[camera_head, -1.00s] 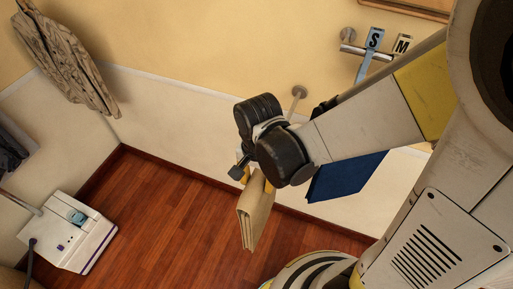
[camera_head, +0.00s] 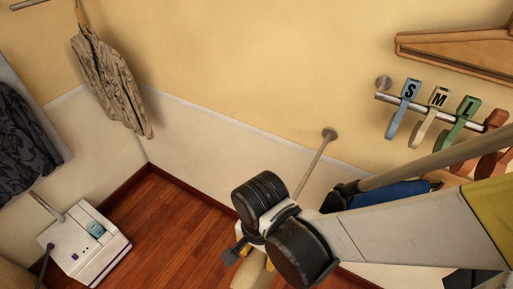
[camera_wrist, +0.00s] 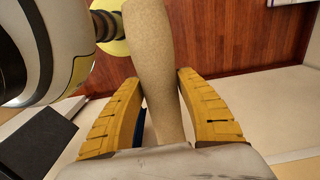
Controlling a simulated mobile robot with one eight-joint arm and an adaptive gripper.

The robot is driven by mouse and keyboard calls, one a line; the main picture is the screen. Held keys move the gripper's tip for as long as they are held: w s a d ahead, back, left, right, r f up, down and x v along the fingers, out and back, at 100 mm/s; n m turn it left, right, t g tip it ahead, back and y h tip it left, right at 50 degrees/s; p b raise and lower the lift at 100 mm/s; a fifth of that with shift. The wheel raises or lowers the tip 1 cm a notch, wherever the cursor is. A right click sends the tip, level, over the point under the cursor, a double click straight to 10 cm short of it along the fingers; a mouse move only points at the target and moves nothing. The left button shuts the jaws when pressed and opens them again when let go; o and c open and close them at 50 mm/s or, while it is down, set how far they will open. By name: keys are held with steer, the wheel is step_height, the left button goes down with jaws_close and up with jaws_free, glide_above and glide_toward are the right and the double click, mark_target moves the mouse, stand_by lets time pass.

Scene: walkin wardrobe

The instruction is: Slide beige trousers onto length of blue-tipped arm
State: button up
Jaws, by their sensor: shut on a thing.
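My gripper (camera_wrist: 157,78) has its yellow fingers on either side of the folded beige trousers (camera_wrist: 155,60) and is shut on them. In the head view the trousers (camera_head: 250,272) hang below the gripper, mostly cut off by the bottom edge. A thin metal arm (camera_head: 315,165) juts from a round mount on the wall, behind and above my gripper. Its near end is hidden behind the gripper, so no blue tip shows. I cannot tell whether the trousers touch it.
Dark blue cloth (camera_head: 395,191) shows behind my arm on the right. A rail with lettered size tags (camera_head: 438,112) is above it, beside a wooden ledge (camera_head: 455,52). A patterned shirt (camera_head: 110,80) hangs left. A white machine (camera_head: 85,245) stands on the wooden floor (camera_head: 185,225).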

mark_target(236, 287)
steer(key=shift+s+a, duration=0.9)
steer(key=shift+s, duration=0.35)
steer(key=shift+s+a, duration=0.95)
steer(key=shift+s, duration=0.3)
steer(key=shift+s+a, duration=0.9)
steer(key=shift+s, duration=0.35)
steer(key=shift+w, duration=0.1)
